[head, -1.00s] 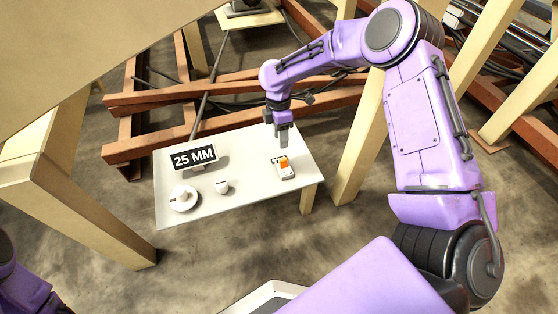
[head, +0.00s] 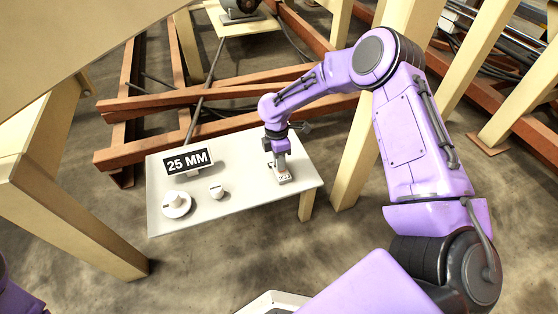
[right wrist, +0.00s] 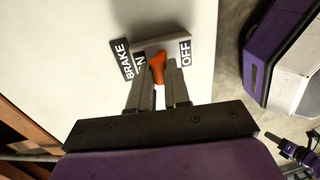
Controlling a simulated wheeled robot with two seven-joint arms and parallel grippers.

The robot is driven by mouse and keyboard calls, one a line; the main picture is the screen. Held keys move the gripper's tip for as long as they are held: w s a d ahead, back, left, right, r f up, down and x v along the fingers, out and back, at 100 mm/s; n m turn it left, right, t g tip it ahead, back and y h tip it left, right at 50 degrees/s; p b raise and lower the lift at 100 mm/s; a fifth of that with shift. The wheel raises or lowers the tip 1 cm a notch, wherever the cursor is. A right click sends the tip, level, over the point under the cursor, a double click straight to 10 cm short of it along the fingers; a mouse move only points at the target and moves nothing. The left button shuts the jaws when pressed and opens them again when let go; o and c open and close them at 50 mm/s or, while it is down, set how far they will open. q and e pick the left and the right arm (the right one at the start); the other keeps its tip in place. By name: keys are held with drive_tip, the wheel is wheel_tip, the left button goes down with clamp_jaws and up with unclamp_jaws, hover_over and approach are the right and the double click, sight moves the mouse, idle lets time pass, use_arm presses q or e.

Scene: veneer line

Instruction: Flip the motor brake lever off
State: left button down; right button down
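The orange brake lever (right wrist: 158,68) stands on a light switch plate (right wrist: 186,40) in the right wrist view, between the ON and OFF labels and nearer ON. A BRAKE label (right wrist: 123,59) is beside it. My right gripper (head: 280,164) is down at the plate (head: 283,178) on the white table's right part. In the right wrist view its two fingers (right wrist: 158,80) are close together, one on each side of the lever, which fills the narrow gap. In the head view the gripper hides the lever. My left gripper is out of view.
The white table (head: 235,210) also bears a 25 MM sign (head: 188,161), a white round dial (head: 176,204) and a smaller white knob (head: 217,192), all left of the plate. A cream post (head: 358,150) stands close to the table's right side. Brown beams (head: 130,155) lie behind.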

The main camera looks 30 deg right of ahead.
sight(282, 176)
drive_tip(key=shift+r, duration=0.1)
drive_tip(key=shift+s+r+t+p, duration=0.2)
drive_tip(key=shift+t+p, duration=0.2)
drive_tip(key=shift+p, duration=0.4)
drive_tip(key=shift+s+a+r+t+p, duration=0.1)
drive_tip(key=shift+s+t+p, duration=0.15)
drive_tip(key=shift+t+p, duration=0.55)
drive_tip(key=shift+s+t+h+p, duration=0.25)
drive_tip(key=shift+t+h+p, duration=0.2)
drive_tip(key=shift+p, duration=0.2)
drive_tip(key=shift+s+a+f+t, duration=0.15)
drive_tip(key=shift+f+t, duration=0.15)
drive_tip(key=shift+t, duration=0.15)
drive_tip(key=shift+s+f+t+h+b, duration=0.25)
drive_tip(key=shift+s+t+b, duration=0.05)
drive_tip(key=shift+t+b, duration=0.35)
drive_tip(key=shift+s+f+t+b, duration=0.1)
drive_tip(key=shift+s+t+b, duration=0.15)
drive_tip(key=shift+t+b, duration=0.7)
drive_tip(key=shift+s+a+t+h+b, duration=0.1)
drive_tip(key=shift+t+h+b, duration=0.2)
drive_tip(key=shift+b, duration=0.25)
